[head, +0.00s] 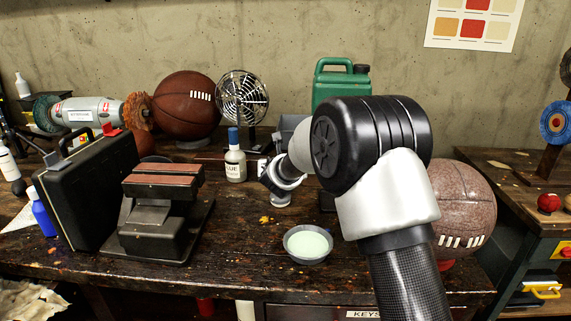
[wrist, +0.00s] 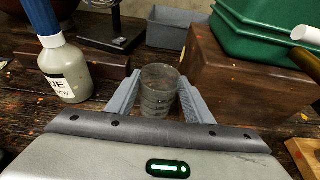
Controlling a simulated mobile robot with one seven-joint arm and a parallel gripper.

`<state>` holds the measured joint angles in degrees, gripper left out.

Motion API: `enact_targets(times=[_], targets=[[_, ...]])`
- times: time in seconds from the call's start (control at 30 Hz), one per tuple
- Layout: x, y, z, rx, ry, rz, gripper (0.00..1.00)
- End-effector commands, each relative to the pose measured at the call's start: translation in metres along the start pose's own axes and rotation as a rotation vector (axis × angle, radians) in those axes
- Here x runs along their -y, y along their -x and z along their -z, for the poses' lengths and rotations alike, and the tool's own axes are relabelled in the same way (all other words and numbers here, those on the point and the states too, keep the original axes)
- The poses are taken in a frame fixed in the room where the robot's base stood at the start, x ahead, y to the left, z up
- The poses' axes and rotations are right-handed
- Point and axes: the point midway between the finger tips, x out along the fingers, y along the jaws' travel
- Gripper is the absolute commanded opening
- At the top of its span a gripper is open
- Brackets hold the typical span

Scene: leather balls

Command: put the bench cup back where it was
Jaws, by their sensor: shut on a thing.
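The bench cup is a small clear, grey-tinted cup with markings (wrist: 158,90), seen upright in the wrist view. My gripper (wrist: 154,97) is shut on it, with one grey finger on each side. In the head view my gripper (head: 282,186) is just right of the glue bottle, partly hidden by my arm. I cannot tell whether the cup's base touches the bench.
A glue bottle (wrist: 63,68) stands close left of my gripper. A grey bin (wrist: 172,27) is behind the cup. A bowl of pale liquid (head: 307,244) sits near the bench front.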

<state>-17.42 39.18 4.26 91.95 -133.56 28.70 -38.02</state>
Motion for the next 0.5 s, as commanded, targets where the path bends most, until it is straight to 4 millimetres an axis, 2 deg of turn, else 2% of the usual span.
enact_targets(times=[0.1, 0.13, 0.17, 0.5], targets=[[-0.0001, -0.0015, 0.0039, 0.001, 0.0, 0.0, 0.22], [-0.0001, -0.0013, 0.0034, 0.0, 0.0, 0.0, 0.48], [-0.0001, -0.0009, 0.0024, 0.0, 0.0, 0.0, 0.54], [-0.0001, 0.0001, -0.0001, 0.0, 0.0, 0.0, 0.55]])
